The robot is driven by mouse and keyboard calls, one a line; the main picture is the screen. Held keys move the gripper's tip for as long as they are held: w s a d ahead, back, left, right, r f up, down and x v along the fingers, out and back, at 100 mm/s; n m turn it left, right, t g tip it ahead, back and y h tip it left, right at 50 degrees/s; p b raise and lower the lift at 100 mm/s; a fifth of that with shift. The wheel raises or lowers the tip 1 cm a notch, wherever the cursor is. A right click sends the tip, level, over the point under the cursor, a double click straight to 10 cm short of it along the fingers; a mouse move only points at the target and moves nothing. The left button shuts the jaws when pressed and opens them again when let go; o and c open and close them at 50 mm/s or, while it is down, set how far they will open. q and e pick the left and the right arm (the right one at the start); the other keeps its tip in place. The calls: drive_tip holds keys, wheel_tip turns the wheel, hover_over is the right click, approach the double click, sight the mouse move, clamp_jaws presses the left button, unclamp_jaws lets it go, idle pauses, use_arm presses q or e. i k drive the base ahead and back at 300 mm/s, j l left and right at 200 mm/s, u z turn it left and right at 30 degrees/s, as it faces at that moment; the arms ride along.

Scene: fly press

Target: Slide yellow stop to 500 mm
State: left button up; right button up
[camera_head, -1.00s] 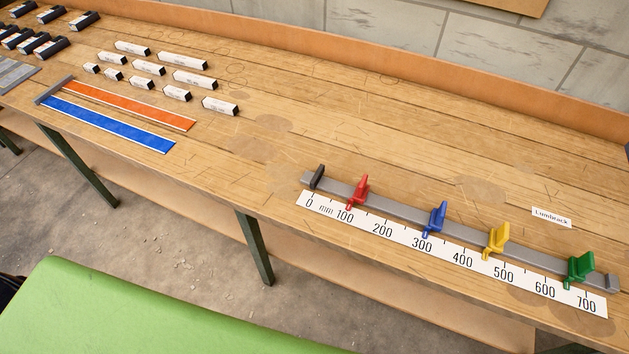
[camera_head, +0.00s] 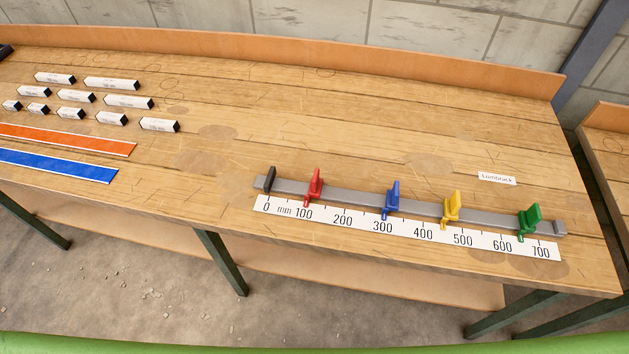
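The yellow stop (camera_head: 452,207) sits upright on a grey rail (camera_head: 350,199) on the workbench. Its pointer is between the 400 and 500 marks of the white mm scale (camera_head: 340,224), roughly midway. The red stop (camera_head: 315,186) is near 100 and the blue stop (camera_head: 391,199) near 300. The green stop (camera_head: 530,221) is between 600 and 700. A dark end block (camera_head: 270,179) stands at the zero end. Neither of my grippers is in view.
A label (camera_head: 497,179) lies behind the rail. An orange strip (camera_head: 70,141), a blue strip (camera_head: 60,168) and several white blocks (camera_head: 127,102) lie to the left. A green surface (camera_head: 300,343) is along the bottom edge.

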sight(451, 206)
drive_tip(key=z, duration=1.6)
